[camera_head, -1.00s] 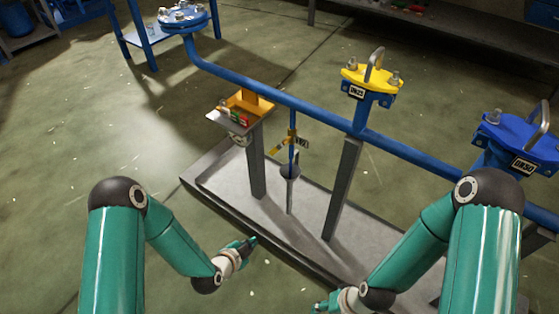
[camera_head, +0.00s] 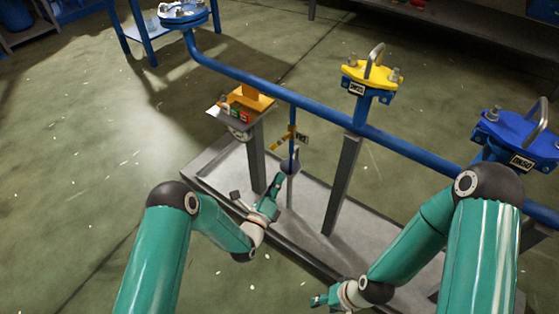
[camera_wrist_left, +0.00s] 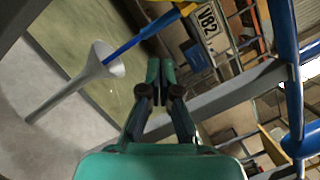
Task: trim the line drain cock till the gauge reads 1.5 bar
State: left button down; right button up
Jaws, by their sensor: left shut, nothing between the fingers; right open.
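The line drain cock (camera_head: 291,133) has a yellow handle and hangs on a thin blue drain pipe below the main blue line. My left gripper (camera_head: 277,182) is shut and empty, below and left of the cock, close to the grey funnel (camera_head: 290,164). The shut fingers (camera_wrist_left: 161,70) also show in the left wrist view, apart from the cock. My right gripper (camera_head: 318,300) is open at the bottom.
Grey posts (camera_head: 342,185) carry the blue line (camera_head: 270,92) above a grey tray (camera_head: 212,170). The funnel (camera_wrist_left: 104,62) stands left of my fingers in the left wrist view. Yellow (camera_head: 370,75) and blue (camera_head: 515,135) flanges top the line. Open floor lies at left.

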aim_at(276, 145)
pick_arm(q)
jog(key=w+r+b, duration=0.2)
jog(key=w+r, duration=0.1)
jog(key=w, duration=0.3)
jog(key=shift+w+a, duration=0.2)
jog(key=shift+a, duration=0.1)
jog(key=shift+w+a+r+b, duration=0.25)
jog(key=shift+w+a+b, duration=0.1)
jog(key=shift+a+b, duration=0.15)
